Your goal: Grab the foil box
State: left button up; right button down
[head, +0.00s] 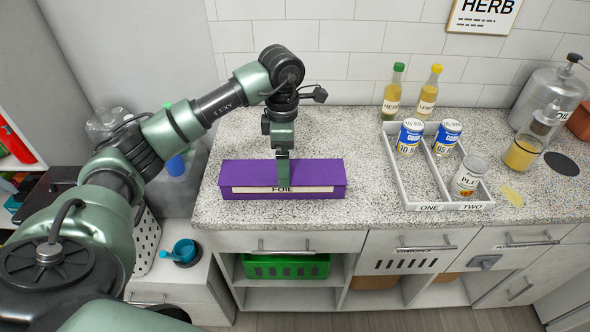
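The purple foil box (240,175) lies lengthwise on the speckled counter, with a pale label reading FOIL on its front. My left gripper (283,172) points straight down at the middle of the box, and a finger overlaps its top and the upper part of its front. I see the fingers nearly edge-on, so I cannot tell whether they are closed on the box. The box appears to rest on the counter. My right gripper is not in view.
A white divided tray (428,206) marked ONE and TWO stands to the right with several cans and two bottles in or near it. A glass jar (523,153) and a metal canister (550,95) are farther right. Counter between box and tray is clear.

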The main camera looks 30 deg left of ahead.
pick_arm(q)
jog(key=shift+w+f, duration=0.2)
jog(key=shift+s+f, duration=0.2)
jog(key=shift+f, duration=0.1)
jog(key=shift+s+f+p, duration=0.3)
jog(key=shift+f+p, duration=0.25)
jog(key=shift+f, duration=0.05)
jog(key=shift+s+f+p, duration=0.3)
jog(key=shift+f+p, duration=0.2)
jog(key=shift+f, duration=0.1)
jog(key=f, duration=0.2)
jog(key=f+p, duration=0.1)
jog(key=shift+w, duration=0.25)
jog(key=shift+f, duration=0.35)
jog(key=shift+a+f, duration=0.1)
jog(key=c, duration=1.5)
jog(key=shift+c, duration=1)
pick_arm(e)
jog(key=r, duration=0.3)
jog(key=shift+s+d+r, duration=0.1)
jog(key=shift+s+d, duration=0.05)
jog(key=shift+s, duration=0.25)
